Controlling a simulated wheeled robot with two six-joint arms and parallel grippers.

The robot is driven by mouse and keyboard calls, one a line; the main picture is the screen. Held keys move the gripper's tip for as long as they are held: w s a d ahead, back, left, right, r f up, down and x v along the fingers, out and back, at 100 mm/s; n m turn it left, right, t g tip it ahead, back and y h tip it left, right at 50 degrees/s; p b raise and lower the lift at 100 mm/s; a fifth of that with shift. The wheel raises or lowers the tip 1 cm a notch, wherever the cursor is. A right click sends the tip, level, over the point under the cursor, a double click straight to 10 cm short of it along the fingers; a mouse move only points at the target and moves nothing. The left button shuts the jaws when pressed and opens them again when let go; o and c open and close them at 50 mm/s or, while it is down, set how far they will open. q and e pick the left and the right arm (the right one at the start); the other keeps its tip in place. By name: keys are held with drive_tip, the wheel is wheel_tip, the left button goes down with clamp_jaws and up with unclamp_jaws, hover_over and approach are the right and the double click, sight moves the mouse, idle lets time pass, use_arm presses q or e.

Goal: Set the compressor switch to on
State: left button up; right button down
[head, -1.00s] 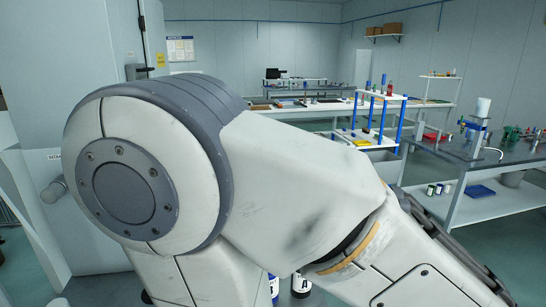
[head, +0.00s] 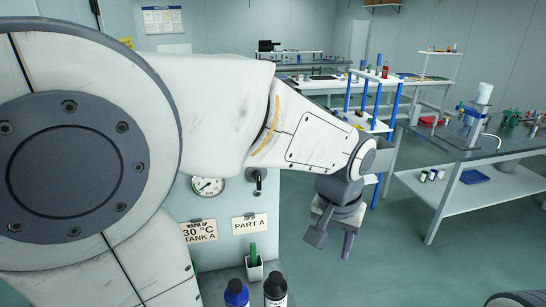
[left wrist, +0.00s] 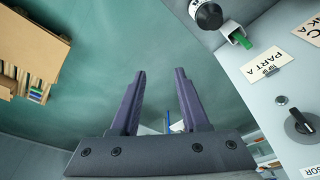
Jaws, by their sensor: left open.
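A black rotary switch (left wrist: 300,122) is on the light grey panel at the right of the left wrist view, near a label (left wrist: 308,172) whose visible letters read "SOR". Its pointer position is unclear to me. In the head view a dark fitting (head: 257,181) on the panel, above the "PART A" label, may be the same switch. My left gripper (head: 333,238) is open and empty, in the air to the right of the panel. In the left wrist view its two fingers (left wrist: 160,75) are apart over green floor, left of the switch. My right gripper is not in view.
A cup (head: 254,272) with a green item and bottles (head: 236,293) stand below. A grey workbench (head: 470,150) is at right; the floor between is clear.

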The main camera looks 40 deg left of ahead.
use_arm(q)
drive_tip(key=w+a+r+n+y+p, duration=0.25)
drive_tip(key=w+a+r+n, duration=0.2)
drive_tip(key=a+r, duration=0.55)
drive_tip(key=n+p, duration=0.2)
drive_tip(key=n, duration=0.2)
approach(259, 175)
drive_tip(key=f, duration=0.1)
drive_tip(key=shift+y, duration=0.25)
drive_tip(key=p+x, duration=0.1)
drive_tip(key=x, duration=0.8)
drive_tip(key=shift+w+a+f+p, duration=0.1)
drive_tip(key=shift+w+f+p, duration=0.1)
drive_tip(key=shift+f+p, duration=0.1)
drive_tip(key=shift+w+a+f, duration=0.1)
drive_tip(key=shift+f, duration=0.3)
clamp_jaws()
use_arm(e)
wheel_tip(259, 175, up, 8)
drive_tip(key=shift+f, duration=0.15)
